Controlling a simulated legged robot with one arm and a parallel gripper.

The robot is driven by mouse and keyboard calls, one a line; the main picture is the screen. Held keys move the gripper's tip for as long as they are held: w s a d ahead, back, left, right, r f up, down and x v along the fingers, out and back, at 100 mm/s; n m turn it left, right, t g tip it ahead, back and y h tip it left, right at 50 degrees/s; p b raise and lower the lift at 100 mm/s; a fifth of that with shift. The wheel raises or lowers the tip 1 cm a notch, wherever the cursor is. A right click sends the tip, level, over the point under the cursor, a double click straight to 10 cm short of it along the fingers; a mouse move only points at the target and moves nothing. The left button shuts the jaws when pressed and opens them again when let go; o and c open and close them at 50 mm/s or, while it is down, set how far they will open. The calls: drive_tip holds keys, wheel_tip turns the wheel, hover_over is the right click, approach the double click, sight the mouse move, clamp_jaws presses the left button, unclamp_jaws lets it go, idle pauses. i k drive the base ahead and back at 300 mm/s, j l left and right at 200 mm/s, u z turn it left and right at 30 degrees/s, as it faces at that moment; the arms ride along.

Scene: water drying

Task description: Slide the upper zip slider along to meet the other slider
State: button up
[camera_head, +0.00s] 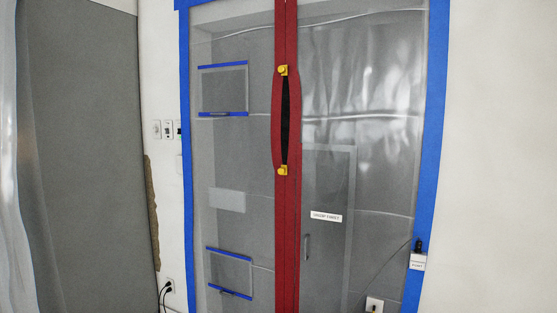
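A red vertical zip strip (287,230) runs down the middle of a clear plastic sheet (370,120). The upper zip slider (282,70) is yellow and sits near the top of the strip. The other slider (282,170), also yellow, sits lower on the same strip. Between the two sliders the zip is parted, and a narrow dark gap (285,120) shows. Above the upper slider and below the lower one, the strip looks closed. My gripper is not in view.
Blue tape (185,120) edges the sheet on the white wall. Blue-taped panels (223,90) sit left of the zip. A white label (326,217) is right of it. A grey panel (85,150) stands far left. Nothing blocks the view of the zip.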

sight(283, 68)
drive_tip(key=i+l+u, duration=0.15)
drive_tip(key=i, duration=0.3)
drive_tip(key=i+l+u, duration=0.2)
drive_tip(key=i, duration=0.25)
